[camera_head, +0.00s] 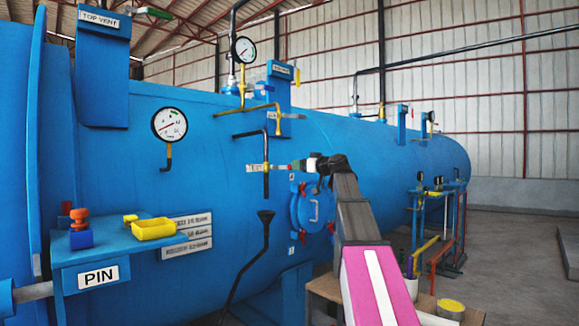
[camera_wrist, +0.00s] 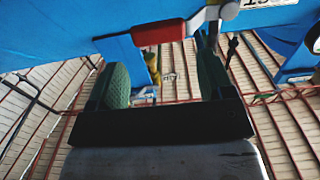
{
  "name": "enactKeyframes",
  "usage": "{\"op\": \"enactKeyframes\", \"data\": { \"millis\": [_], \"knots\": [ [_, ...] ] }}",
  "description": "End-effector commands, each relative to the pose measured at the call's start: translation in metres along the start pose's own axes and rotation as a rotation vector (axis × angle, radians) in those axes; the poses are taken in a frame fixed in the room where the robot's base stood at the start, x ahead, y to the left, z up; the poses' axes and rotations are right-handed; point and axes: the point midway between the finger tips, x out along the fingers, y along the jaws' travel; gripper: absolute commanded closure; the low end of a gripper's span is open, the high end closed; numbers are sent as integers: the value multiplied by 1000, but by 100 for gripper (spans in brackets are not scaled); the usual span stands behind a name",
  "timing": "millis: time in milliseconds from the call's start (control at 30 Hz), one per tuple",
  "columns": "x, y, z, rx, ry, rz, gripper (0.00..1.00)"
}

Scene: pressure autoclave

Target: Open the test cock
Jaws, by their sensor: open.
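The test cock appears to be the small valve with a red handle (camera_head: 283,167) on the autoclave's side, beside a small white label (camera_head: 256,168) and a black bent pipe. The label's text is too small to read. My gripper (camera_head: 303,165) is just right of the handle, at the same height. In the wrist view the red handle (camera_wrist: 160,32) lies sideways ahead of the fingertips, near the upper edge. My gripper (camera_wrist: 163,80) is open there, with green pads apart and nothing held between them. I cannot tell whether a fingertip touches the handle.
The blue autoclave (camera_head: 235,215) fills the middle. A black funnel drain (camera_head: 266,218) stands below the valve, and a round blue hatch (camera_head: 312,208) is below my gripper. A pressure gauge (camera_head: 169,124) and a shelf with a yellow tray (camera_head: 153,228) are at left.

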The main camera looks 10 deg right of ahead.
Motion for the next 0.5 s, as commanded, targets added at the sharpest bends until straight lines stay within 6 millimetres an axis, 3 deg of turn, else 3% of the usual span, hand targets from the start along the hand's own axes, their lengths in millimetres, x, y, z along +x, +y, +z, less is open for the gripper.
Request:
{"op": "enactKeyframes", "data": {
  "millis": [200, 500],
  "knots": [
    [43, 2, -1, 0, -1, -1, 26],
    [75, 1, 0, 1, 0, 0, 26]
  ]
}}
